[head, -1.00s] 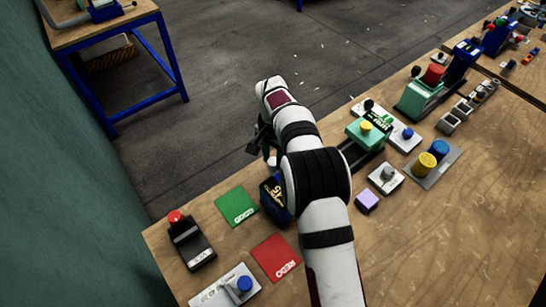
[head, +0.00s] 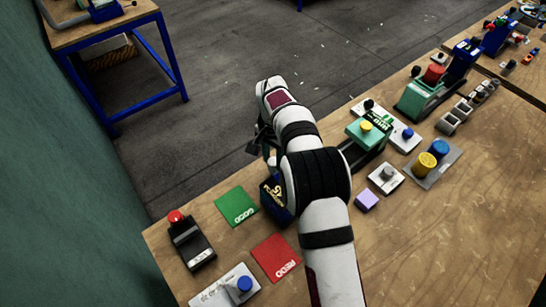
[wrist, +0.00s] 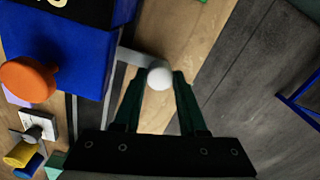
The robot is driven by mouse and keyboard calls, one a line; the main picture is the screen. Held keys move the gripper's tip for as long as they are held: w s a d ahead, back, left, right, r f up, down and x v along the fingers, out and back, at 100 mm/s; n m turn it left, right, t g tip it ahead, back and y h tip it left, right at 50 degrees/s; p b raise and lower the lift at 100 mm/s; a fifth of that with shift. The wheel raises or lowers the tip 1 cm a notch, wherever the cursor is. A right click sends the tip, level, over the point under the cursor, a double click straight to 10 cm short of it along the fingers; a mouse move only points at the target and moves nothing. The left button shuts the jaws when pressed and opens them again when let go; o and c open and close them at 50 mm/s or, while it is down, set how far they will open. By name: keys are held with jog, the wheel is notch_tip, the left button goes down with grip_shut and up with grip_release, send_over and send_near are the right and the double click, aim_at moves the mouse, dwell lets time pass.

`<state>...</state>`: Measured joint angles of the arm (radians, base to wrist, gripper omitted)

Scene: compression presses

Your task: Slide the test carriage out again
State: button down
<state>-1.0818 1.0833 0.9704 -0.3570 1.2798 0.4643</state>
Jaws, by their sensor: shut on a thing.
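My gripper (wrist: 159,79) is shut on a white ball knob (wrist: 160,77), with one dark green finger on each side of it. The knob sits at the end of a pale grey bar (wrist: 131,57) that runs to the blue press (wrist: 62,62). I cannot make out the test carriage itself as a separate part. The blue press carries an orange knob (wrist: 28,79) and stands over dark rails (wrist: 88,118). In the head view my arm hides much of the blue press (head: 274,197), and my gripper (head: 265,143) is small at the table's far edge.
A green GOOD mat (head: 236,206), a red REDO mat (head: 275,257) and a red-button box (head: 190,241) lie left of and in front of the blue press. A green press (head: 368,133) and a purple block (head: 367,200) are to the right. Floor lies beyond the table edge.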

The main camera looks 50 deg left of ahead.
jog(key=w, duration=0.6)
jog(key=shift+w+a, duration=0.1)
jog(key=shift+w, duration=0.9)
jog(key=shift+c, duration=2.3)
grip_release()
jog(key=shift+r, duration=0.1)
jog(key=w+d+r, duration=0.4)
jog(key=d+r, duration=0.7)
jog(key=shift+w, duration=0.4)
